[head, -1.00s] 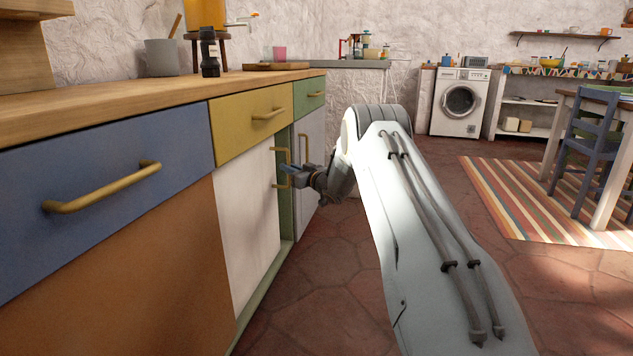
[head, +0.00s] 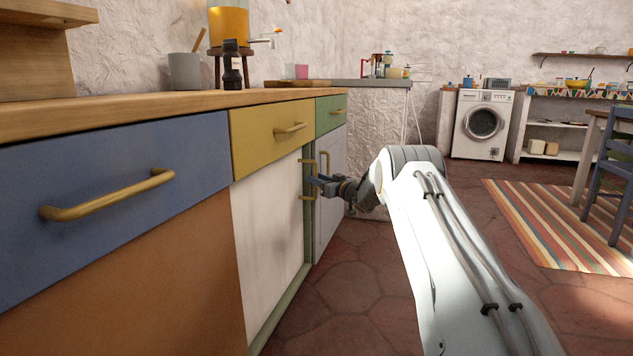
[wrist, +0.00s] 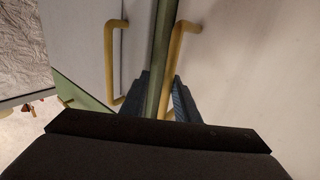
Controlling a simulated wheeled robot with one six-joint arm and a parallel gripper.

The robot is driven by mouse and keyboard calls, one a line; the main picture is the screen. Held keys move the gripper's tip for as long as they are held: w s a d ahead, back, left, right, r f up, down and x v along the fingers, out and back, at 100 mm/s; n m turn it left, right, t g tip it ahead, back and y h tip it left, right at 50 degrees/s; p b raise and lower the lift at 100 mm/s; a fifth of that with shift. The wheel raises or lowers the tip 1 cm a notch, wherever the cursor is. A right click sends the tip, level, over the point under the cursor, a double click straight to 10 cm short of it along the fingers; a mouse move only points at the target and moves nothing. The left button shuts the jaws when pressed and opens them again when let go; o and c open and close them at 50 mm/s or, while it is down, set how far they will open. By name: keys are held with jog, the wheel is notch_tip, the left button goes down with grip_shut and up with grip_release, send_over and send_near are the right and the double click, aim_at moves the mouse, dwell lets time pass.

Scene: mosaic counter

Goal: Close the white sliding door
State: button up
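The white sliding door (head: 268,225) is below the yellow drawer in the head view; in the wrist view its pale surface (wrist: 250,70) fills the right side. Its upright brass handle (head: 302,178) stands near its far edge and also shows in the wrist view (wrist: 177,55). My gripper (head: 316,183) is at this handle. In the wrist view my dark blue fingers (wrist: 160,98) are apart, with the lower part of the handle between them. Contact cannot be made out; the gripper body hides the lower end.
A pale door (head: 332,195) with its own brass handle (wrist: 110,60) lies just beyond a green upright (wrist: 159,65). The blue drawer (head: 110,190) has a protruding handle. The tiled floor (head: 350,300) beside the cabinets is clear; a striped rug (head: 560,225) lies right.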

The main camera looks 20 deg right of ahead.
jog(key=shift+a, duration=0.25)
jog(key=shift+s+d+p, duration=0.1)
jog(key=shift+s+p, duration=0.25)
jog(key=shift+s, duration=0.05)
jog(key=p+v, duration=0.3)
jog(key=v, duration=0.4)
jog(key=shift+d, duration=0.1)
